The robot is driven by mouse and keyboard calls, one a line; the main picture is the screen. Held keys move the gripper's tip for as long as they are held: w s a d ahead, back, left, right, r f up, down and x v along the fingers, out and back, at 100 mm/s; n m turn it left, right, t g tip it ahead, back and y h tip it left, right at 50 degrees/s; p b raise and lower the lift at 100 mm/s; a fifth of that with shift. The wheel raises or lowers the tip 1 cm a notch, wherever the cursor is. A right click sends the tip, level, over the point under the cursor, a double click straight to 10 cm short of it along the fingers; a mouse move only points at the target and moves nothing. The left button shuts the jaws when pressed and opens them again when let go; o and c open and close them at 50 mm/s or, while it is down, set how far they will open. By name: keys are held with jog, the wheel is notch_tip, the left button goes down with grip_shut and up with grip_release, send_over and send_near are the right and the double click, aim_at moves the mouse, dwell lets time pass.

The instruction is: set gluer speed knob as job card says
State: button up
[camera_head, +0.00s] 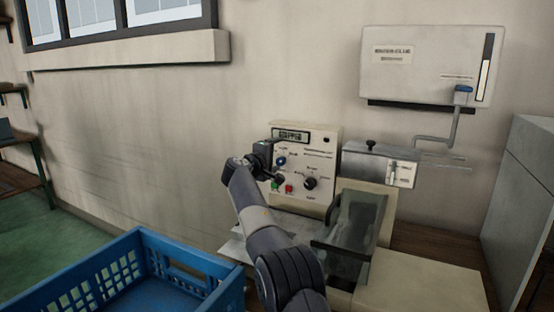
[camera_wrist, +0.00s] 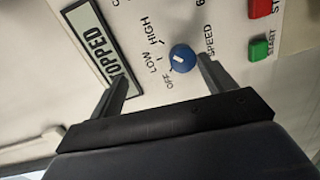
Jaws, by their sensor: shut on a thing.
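My gripper (camera_wrist: 160,72) is shut on the blue knob, one finger on each side. The right finger looks close to it; the left finger's contact is not clear. No readable job card shows.
A green button (camera_wrist: 259,48) and a red button (camera_wrist: 262,7) sit near the knob. A black knob (camera_head: 310,183) is farther right on the panel. A blue crate (camera_head: 190,240) stands at front left. A wall box (camera_head: 425,65) hangs above right. Pale sheets lie below the panel.

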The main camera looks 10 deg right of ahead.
jog(key=s+a+r+b, duration=0.1)
jog(key=s+r, duration=0.1)
jog(key=shift+s+a+b, duration=0.4)
jog(key=shift+c, duration=1.3)
jog(key=f+b+v, duration=0.1)
jog(key=b+v, duration=0.5)
jog(key=v, duration=0.2)
jog(key=shift+f+b, duration=0.25)
jog(key=shift+b, duration=0.15)
